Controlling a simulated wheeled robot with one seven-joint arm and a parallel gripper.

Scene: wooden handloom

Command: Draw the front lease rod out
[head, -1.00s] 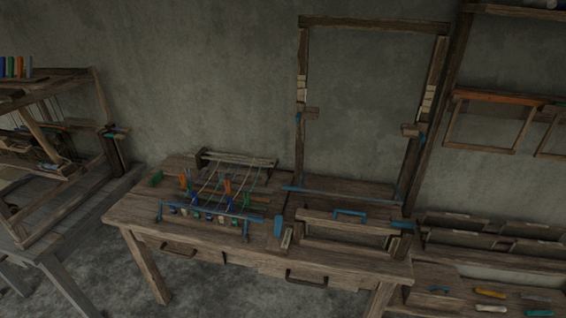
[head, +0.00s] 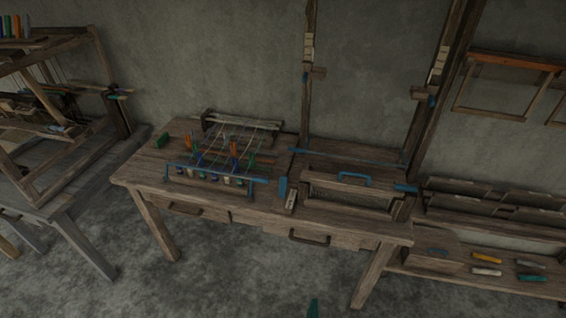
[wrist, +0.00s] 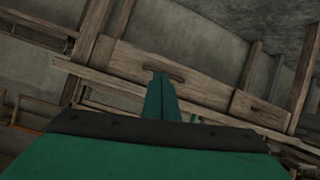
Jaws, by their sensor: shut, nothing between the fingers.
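A small warp frame stands on the left half of the wooden table, with pale threads (head: 240,128) running from its back bar to its front. A blue bar (head: 215,174) spans its front, and several orange, green and blue upright pieces stand among the threads. Thin rods cross the threads, but they are too small to tell which is the front lease rod.
The wooden table (head: 150,180) has drawers with dark handles along its front. A beater with a blue handle (head: 343,177) and tall posts stand on its right half. A rack (head: 60,110) stands at left, a low tool shelf (head: 460,268) at right. The floor in front is clear.

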